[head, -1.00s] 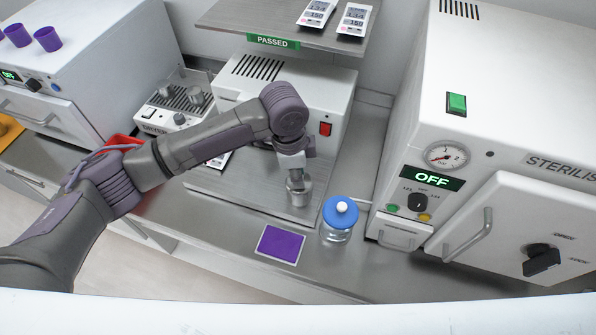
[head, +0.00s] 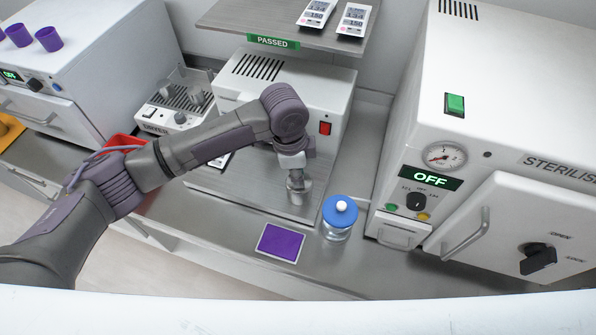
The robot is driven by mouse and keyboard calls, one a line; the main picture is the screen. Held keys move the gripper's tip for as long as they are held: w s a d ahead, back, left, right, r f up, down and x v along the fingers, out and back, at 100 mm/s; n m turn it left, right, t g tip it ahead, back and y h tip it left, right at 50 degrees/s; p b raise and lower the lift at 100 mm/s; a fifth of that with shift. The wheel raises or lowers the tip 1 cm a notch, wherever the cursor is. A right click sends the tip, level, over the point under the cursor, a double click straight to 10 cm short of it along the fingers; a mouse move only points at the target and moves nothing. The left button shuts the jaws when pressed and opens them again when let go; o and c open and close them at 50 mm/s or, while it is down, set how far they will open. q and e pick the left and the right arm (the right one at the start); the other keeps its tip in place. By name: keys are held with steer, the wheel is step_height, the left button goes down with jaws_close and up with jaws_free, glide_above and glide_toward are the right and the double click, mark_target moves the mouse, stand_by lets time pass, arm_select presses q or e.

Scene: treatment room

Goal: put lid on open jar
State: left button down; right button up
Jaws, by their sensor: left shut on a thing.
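A clear jar (head: 338,234) stands upright on the steel worktop in the head view. A blue lid (head: 341,219) with a white knob sits on its top. My left gripper (head: 297,181) is to the left of the jar and a little behind it, pointing down over the steel surface. It is shut on a small silvery metal thing (head: 298,193). What this thing is, and whether it touches the surface, I cannot tell. I see no other jar or loose lid. My right gripper is out of view.
A purple mat (head: 281,243) lies in front, left of the jar. The white steriliser (head: 475,140) stands close on the right. A white device (head: 335,95) is behind my gripper, under a steel shelf (head: 225,14). A red tray (head: 121,141) lies behind my left arm.

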arm_select(q)
steer(key=shift+p, duration=0.4)
stand_by(0.4)
stand_by(0.4)
steer(key=shift+c, duration=2.3)
jaws_free()
steer(key=shift+r, duration=0.1)
step_height(320, 180, up, 5)
steer(key=p, duration=0.5)
steer(key=shift+f, duration=0.2)
steer(key=shift+r+p, duration=0.7)
steer(key=shift+r, duration=0.4)
